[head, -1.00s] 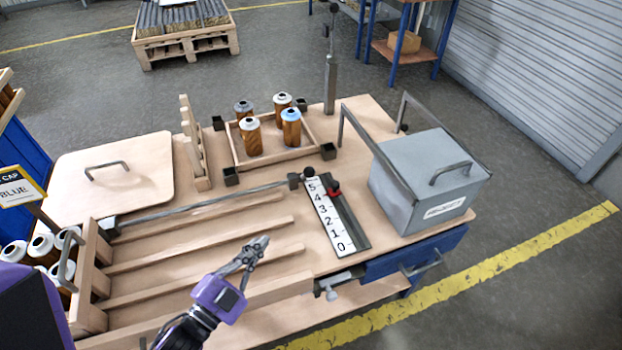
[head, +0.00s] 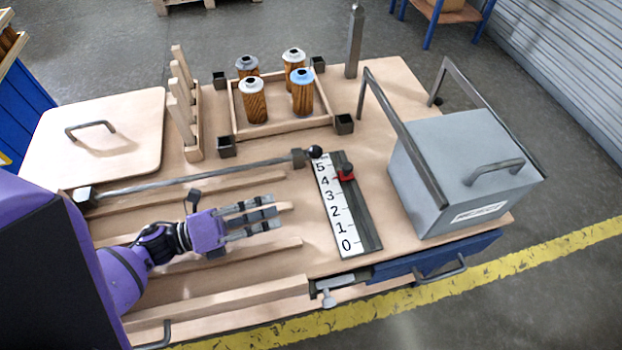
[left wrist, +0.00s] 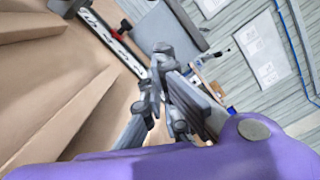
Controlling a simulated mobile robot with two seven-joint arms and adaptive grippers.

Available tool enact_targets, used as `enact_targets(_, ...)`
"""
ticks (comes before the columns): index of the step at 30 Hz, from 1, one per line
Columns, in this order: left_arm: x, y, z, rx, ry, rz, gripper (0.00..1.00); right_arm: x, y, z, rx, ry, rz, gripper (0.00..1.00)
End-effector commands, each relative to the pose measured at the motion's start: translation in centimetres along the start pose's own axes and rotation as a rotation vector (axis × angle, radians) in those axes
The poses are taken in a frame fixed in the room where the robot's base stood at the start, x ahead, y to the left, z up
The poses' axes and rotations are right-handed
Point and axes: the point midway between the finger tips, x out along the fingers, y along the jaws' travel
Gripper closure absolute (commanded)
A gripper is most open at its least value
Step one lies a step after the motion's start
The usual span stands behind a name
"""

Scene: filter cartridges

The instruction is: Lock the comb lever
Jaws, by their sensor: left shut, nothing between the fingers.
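The lever I take for the comb lever is a long grey metal bar (head: 200,180) with a black ball knob (head: 315,152) at its right end. The knob is just beyond the 5 end of a numbered scale (head: 330,205). My left gripper (head: 278,218) is shut and empty above the rails, nearer than the bar and left of the scale, apart from both. Its fingers show in the left wrist view (left wrist: 165,85). My right gripper is not seen.
A red slider (head: 345,172) sits beside the scale near 4 and 5. A grey lidded box (head: 455,165) with a tall handle frame stands right. Several cartridges (head: 253,103) stand in a wooden frame behind the bar, beside an upright post (head: 354,45). A metal clamp (head: 327,290) is at the front edge.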

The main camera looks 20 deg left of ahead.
Motion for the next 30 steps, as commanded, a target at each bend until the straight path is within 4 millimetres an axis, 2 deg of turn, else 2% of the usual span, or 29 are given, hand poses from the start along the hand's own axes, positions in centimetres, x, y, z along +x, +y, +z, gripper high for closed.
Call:
enact_targets(6, 0.1, -0.1, 0.0, -0.003, -0.001, -0.001, 1.00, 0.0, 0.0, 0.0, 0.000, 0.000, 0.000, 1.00)
enact_targets(10, 1.0, -0.1, 0.1, -0.002, -0.003, -0.002, 1.00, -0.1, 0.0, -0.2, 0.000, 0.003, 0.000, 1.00)
enact_targets(14, 3.1, -0.2, 0.2, -0.002, -0.004, -0.005, 1.00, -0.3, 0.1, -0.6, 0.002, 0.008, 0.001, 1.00)
enact_targets(24, 10.3, -0.2, 0.2, -0.002, -0.003, -0.004, 1.00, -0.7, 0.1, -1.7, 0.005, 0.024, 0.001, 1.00)
enact_targets(30, 10.8, -0.1, 3.0, -0.001, -0.002, -0.001, 1.00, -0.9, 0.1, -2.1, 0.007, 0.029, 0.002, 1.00)
